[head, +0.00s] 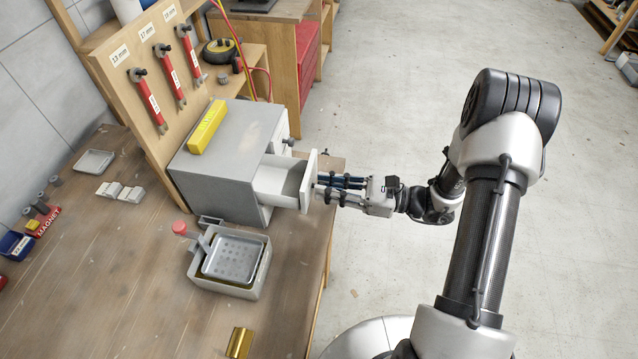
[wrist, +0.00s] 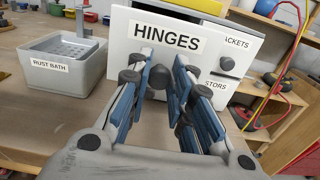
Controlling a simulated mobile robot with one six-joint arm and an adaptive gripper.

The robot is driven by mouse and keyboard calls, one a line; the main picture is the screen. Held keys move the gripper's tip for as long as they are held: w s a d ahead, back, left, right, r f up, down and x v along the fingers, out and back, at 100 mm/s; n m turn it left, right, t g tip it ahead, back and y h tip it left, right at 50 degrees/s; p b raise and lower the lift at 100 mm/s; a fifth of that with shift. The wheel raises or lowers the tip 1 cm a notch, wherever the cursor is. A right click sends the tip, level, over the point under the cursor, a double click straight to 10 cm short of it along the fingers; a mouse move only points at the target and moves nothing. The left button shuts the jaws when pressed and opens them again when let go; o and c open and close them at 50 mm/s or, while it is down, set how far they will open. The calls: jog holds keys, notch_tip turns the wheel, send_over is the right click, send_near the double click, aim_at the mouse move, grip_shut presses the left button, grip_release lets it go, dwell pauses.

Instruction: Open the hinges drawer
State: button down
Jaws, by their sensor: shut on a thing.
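The hinges drawer (head: 281,181) is pulled part way out of the grey cabinet (head: 228,150) in the head view, and its inside shows from above. Its white front (wrist: 117,30) carries the label HINGES in the wrist view. My gripper (head: 318,189) is at the drawer front in the head view. In the wrist view its blue-padded fingers (wrist: 168,80) are closed around the dark round knob (wrist: 157,76) below the label. The knob is partly hidden by the fingers.
Other drawers labelled "ackets" (wrist: 233,45) and "stors" sit to the right, closed. A grey rust bath (head: 228,262) stands on the bench beside the cabinet. A yellow block (head: 207,127) lies on top. Open floor (head: 400,90) lies to the right.

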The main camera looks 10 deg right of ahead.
jog(key=c, duration=1.4)
grip_release()
jog(key=v, duration=1.2)
jog(key=shift+a+r, duration=0.1)
